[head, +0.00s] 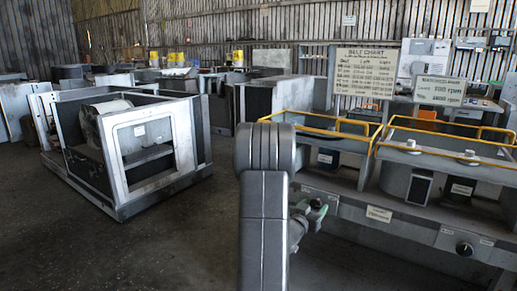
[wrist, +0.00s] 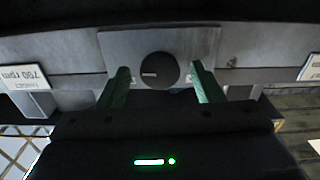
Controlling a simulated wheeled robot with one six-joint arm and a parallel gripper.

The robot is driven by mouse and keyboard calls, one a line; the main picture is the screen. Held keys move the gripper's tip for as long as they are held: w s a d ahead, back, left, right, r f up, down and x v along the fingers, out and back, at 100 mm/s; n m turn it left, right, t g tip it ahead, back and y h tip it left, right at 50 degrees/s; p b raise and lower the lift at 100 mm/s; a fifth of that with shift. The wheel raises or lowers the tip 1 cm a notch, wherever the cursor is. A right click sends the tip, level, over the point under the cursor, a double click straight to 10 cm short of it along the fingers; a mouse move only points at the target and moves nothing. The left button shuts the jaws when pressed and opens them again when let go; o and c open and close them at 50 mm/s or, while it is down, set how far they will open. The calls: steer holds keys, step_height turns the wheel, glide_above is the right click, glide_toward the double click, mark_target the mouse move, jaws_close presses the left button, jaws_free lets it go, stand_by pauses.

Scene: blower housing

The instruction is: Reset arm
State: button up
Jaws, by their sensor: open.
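My gripper (wrist: 160,88) is open, with its two green fingers apart in the wrist view. A round black knob (wrist: 158,71) on a grey panel (wrist: 118,48) shows between and beyond the fingertips. I cannot tell whether the fingers touch the knob, but nothing is clearly gripped. The arm hides part of that bench.
The grey bench (head: 400,222) has yellow rails, signs and another black knob (head: 464,248). A "BELT CHART" board (head: 365,72) stands behind it. A grey open-framed housing (head: 155,145) sits on the floor at left. Dark floor (head: 150,250) is clear in front of it.

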steer(key=shift+m, duration=0.6)
